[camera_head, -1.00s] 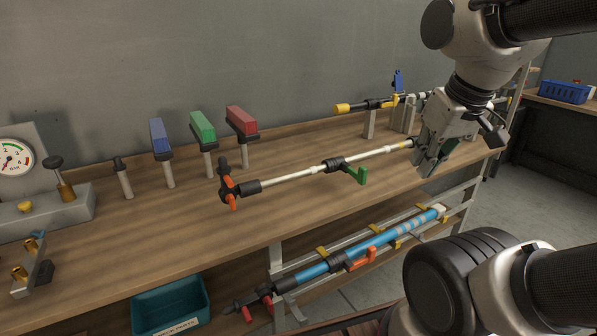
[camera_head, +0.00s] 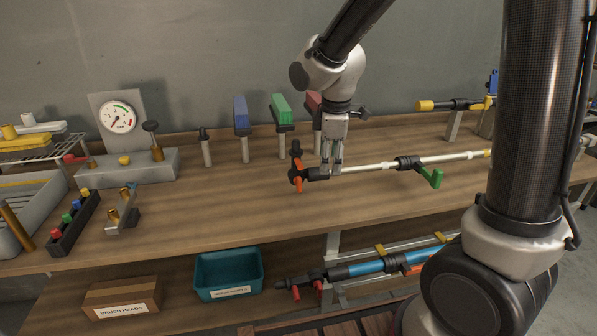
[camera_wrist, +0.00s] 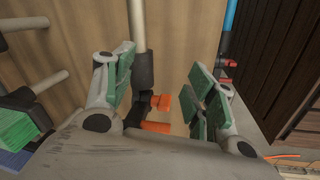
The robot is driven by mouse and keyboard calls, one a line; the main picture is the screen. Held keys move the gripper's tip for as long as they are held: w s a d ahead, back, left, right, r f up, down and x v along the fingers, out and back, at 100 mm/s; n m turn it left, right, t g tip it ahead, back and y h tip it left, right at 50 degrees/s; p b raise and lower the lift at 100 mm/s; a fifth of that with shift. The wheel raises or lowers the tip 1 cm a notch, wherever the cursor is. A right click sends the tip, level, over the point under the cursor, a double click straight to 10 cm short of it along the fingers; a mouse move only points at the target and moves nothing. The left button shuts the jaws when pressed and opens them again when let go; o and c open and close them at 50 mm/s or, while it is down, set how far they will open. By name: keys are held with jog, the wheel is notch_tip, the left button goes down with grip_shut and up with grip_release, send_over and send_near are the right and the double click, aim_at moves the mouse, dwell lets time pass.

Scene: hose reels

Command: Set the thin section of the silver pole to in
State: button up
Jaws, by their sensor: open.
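The silver pole (camera_head: 370,165) lies along the bench, its pale tube running right from a black end piece with orange levers (camera_head: 298,178). A black clamp with a green lever (camera_head: 433,178) sits partway along it. My gripper (camera_head: 331,170) points down at the left end of the tube, beside the black sleeve. In the wrist view, the open green-padded fingers (camera_wrist: 165,88) stand on either side of the black sleeve (camera_wrist: 143,70), with the pale tube (camera_wrist: 137,25) beyond and an orange lever (camera_wrist: 160,103) between them. I cannot tell whether they touch the pole.
Blue (camera_head: 241,112), green (camera_head: 281,108) and red (camera_head: 314,103) blocks on posts stand behind the gripper. A yellow-ended pole (camera_head: 455,105) is at the back right. A blue pole (camera_head: 370,268) lies below the bench edge. A gauge stand (camera_head: 117,118) is at left.

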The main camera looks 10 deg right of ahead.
jog(key=w+f+n, duration=0.1)
jog(key=f, duration=0.1)
jog(key=w+a+f+n, duration=0.1)
jog(key=f, duration=0.1)
jog(key=w+f+n+t, duration=0.1)
jog(key=w+f, duration=0.1)
jog(key=shift+w+a+f, duration=0.1)
jog(key=shift+a+f, duration=0.05)
jog(key=shift+a, duration=0.05)
